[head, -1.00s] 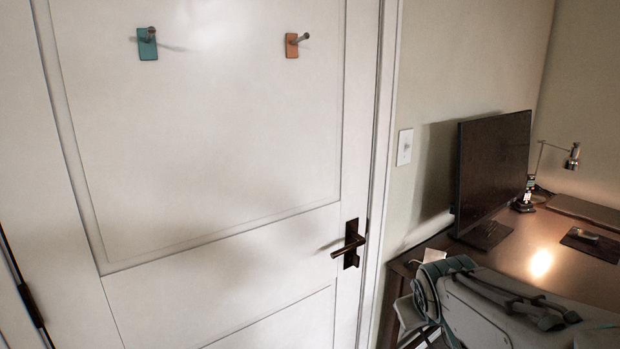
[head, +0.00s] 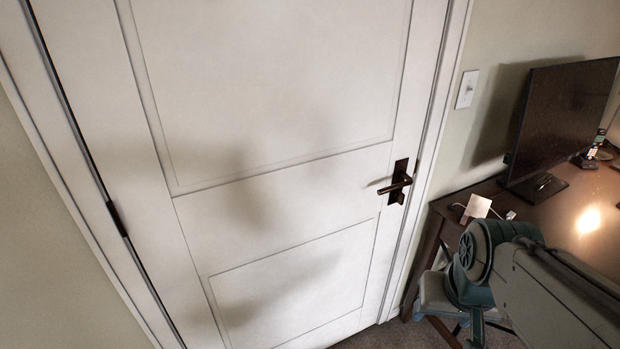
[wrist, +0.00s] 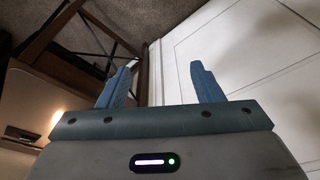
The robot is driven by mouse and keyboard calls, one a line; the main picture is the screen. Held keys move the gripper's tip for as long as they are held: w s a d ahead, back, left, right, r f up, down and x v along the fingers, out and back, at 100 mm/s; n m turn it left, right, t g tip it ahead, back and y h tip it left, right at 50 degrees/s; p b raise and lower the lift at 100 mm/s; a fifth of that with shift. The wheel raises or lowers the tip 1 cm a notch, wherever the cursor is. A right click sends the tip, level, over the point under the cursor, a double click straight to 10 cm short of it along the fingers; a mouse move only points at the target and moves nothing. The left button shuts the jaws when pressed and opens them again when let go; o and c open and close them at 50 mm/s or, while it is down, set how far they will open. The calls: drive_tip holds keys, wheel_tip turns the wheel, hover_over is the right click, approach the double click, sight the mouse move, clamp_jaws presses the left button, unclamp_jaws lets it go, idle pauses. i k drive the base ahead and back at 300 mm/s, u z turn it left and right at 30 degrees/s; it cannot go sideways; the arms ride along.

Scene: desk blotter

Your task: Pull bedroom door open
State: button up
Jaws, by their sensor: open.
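The white panelled bedroom door (head: 290,170) is shut in its frame in the head view. Its dark lever handle (head: 397,183) is on the right side, and a dark hinge (head: 117,218) is on the left edge. The door also shows at the right of the wrist view (wrist: 250,60). My gripper (wrist: 160,82) is open and empty in the wrist view, with its two blue fingers spread apart. It is not touching the handle, which does not show in the wrist view. In the head view my arm is at the lower right, beside the desk.
A wooden desk (head: 530,215) with a black monitor (head: 562,115) stands right of the door. A light switch (head: 467,89) is on the wall. Carpet (head: 365,338) lies in front of the door.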

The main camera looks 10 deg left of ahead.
sight(243, 150)
drive_tip(key=u, duration=0.45)
drive_tip(key=i, duration=0.8)
drive_tip(key=z, duration=0.45)
